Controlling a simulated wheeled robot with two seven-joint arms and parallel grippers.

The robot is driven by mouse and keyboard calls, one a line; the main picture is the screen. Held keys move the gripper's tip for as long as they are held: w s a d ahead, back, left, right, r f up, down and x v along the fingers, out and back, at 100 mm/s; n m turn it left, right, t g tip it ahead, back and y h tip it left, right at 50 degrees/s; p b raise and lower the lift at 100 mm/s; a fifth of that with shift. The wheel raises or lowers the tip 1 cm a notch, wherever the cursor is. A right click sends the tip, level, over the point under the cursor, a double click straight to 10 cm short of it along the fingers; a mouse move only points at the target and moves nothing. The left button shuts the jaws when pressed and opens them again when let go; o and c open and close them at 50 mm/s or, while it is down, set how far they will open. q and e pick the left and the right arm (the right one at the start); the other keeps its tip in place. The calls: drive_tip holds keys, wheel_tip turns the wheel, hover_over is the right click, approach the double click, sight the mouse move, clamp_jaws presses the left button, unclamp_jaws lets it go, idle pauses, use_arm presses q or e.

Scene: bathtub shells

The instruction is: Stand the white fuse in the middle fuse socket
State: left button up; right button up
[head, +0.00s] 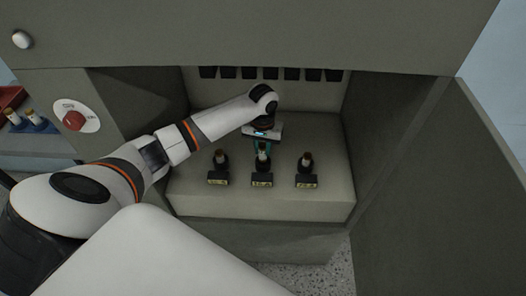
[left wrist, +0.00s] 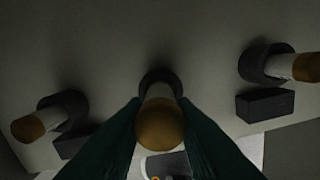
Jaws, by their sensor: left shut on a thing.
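The white fuse (head: 263,152) with a brass cap stands upright at the middle fuse socket (head: 262,165). My left gripper (head: 263,145) is shut on it from above. In the left wrist view, the fuse (left wrist: 160,123) lies between the two dark green fingers (left wrist: 160,110), with the dark socket ring (left wrist: 158,77) right behind its lower end. I cannot tell how deep its foot sits in the socket, as the fuse hides the opening. Similar fuses stand in the left socket (head: 221,168) and right socket (head: 306,169). My right gripper is not in view.
The sockets stand in a row on a pale block (head: 195,203) inside a grey cabinet, with label plates in front. Black fittings (head: 270,73) hang along the back. A red switch (head: 74,120) and a red tray (head: 12,98) are at left. An open door (head: 440,190) stands right.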

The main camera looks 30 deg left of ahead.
sight(263, 155)
use_arm(q)
drive_tip(key=shift+f, duration=1.85)
drive_tip(key=o, duration=1)
drive_tip(key=shift+f, duration=0.1)
wheel_tip(263, 155, up, 12)
drive_tip(key=shift+r+p, duration=0.15)
drive_tip(key=shift+p, duration=0.2)
